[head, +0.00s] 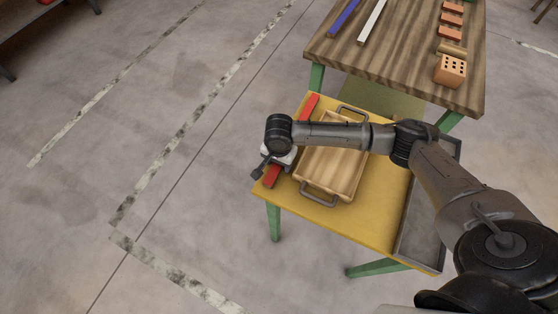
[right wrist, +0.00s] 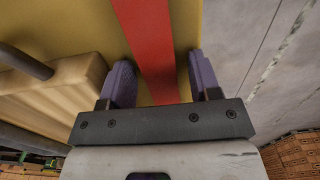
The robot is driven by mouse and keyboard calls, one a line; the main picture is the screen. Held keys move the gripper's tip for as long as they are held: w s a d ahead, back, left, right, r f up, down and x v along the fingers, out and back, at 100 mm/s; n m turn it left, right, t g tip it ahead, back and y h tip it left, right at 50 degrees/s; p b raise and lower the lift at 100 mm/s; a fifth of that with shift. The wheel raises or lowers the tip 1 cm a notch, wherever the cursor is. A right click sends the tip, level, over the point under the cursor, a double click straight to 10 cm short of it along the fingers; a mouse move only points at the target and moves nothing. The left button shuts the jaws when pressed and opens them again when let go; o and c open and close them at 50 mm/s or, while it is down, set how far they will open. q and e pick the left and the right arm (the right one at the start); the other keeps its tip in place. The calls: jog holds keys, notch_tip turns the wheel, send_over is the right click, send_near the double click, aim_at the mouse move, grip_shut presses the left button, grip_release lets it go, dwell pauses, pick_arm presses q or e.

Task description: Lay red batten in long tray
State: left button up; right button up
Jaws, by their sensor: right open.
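The red batten (head: 310,104) lies along the left edge of the yellow table, its middle hidden under my right gripper. In the right wrist view, the batten (right wrist: 150,45) runs between the two purple-grey fingers. My right gripper (right wrist: 162,80) is open, one finger on each side of the batten, with a gap on both sides. In the head view, it (head: 272,168) is over the batten's near part. A long grey tray (head: 424,215) is along the table's right edge, partly hidden by my right arm. My left gripper is not in view.
A wooden tray with two metal handles (head: 322,187) stands just right of the batten, under my forearm. The yellow table (head: 367,222) is bare in front. A wooden table (head: 395,62) behind holds a blue batten (head: 343,17), a white batten (head: 372,20) and several orange blocks (head: 450,70).

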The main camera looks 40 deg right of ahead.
notch_tip(320, 180, up, 12)
jog(key=p, duration=0.4)
jog(key=s+a+f+n, duration=0.1)
jog(key=s+a+n, duration=0.1)
jog(key=s+a+f+n+y, duration=0.1)
jog(key=s+a+f+n, duration=0.1)
jog(key=a, duration=0.1)
jog(key=s+a+f+n+t, duration=0.1)
jog(key=s+a+f+n, duration=0.1)
jog(key=a, duration=0.1)
jog(key=shift+f+y, duration=0.15)
jog(key=shift+y, duration=0.15)
jog(key=s+a+f+n+t, duration=0.2)
jog(key=s+n, duration=0.5)
jog(key=s, duration=0.4)
jog(key=shift+s+a+f+y, duration=0.15)
jog(key=shift+s+f+y, duration=0.25)
jog(key=shift+f, duration=0.15)
jog(key=shift+o, duration=0.4)
jog(key=s+d+n+h, duration=0.2)
jog(key=s+d, duration=0.3)
jog(key=s, duration=0.2)
jog(key=shift+s+t, duration=0.15)
jog(key=shift+t, duration=0.15)
jog(key=shift+f, duration=0.1)
